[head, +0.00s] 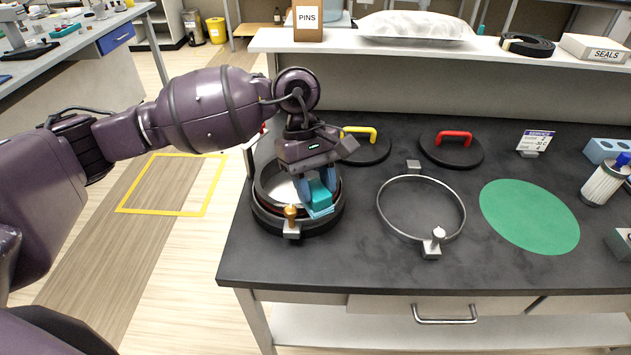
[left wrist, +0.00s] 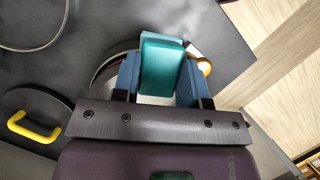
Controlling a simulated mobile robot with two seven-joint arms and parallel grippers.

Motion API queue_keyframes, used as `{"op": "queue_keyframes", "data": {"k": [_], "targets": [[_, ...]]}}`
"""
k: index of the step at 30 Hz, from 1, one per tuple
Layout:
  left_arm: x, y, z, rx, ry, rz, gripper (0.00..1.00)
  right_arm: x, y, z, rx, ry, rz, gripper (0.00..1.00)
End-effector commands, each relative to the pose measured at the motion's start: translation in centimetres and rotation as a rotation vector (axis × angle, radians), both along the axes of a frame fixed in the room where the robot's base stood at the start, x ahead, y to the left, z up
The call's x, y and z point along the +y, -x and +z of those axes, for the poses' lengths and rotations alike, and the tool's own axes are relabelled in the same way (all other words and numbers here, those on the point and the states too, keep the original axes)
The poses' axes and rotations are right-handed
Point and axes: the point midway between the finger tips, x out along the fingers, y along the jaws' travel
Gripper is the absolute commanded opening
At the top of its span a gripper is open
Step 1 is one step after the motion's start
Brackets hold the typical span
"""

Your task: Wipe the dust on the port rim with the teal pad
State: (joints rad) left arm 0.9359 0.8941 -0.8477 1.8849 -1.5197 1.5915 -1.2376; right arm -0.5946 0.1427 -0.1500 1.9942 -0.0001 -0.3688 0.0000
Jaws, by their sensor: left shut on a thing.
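My left gripper (head: 317,194) is shut on the teal pad (head: 321,193), over the right front part of the black port (head: 262,218) at the left of the bench. In the left wrist view the teal pad (left wrist: 162,68) sits between the two blue fingers of my left gripper (left wrist: 160,78). A latch with a gold knob (head: 291,213) is at the port's front, just left of the pad. The gripper and pad hide part of the port rim. I cannot make out dust, or tell whether the pad touches the rim. My right gripper is not in view.
A thin metal ring (head: 463,205) with a silver-knobbed latch (head: 438,236) lies to the right. Lids with a yellow handle (head: 358,132) and a red handle (head: 454,137) lie behind. A green disc (head: 528,215) and a white cylinder (head: 602,184) are farther right.

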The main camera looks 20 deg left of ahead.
Motion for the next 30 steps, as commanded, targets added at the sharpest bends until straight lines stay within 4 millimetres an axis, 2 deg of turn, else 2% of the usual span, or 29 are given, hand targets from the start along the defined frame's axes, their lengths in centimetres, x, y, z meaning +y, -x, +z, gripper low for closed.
{"op": "queue_keyframes", "data": {"k": [13,30], "targets": [[0.2,0.0,-0.5,0.0,0.0,0.001,0.21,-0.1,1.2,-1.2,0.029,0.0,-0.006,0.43],[3.9,1.1,-0.3,0.001,-0.001,0.001,0.21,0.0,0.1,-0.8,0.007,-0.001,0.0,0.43]]}}
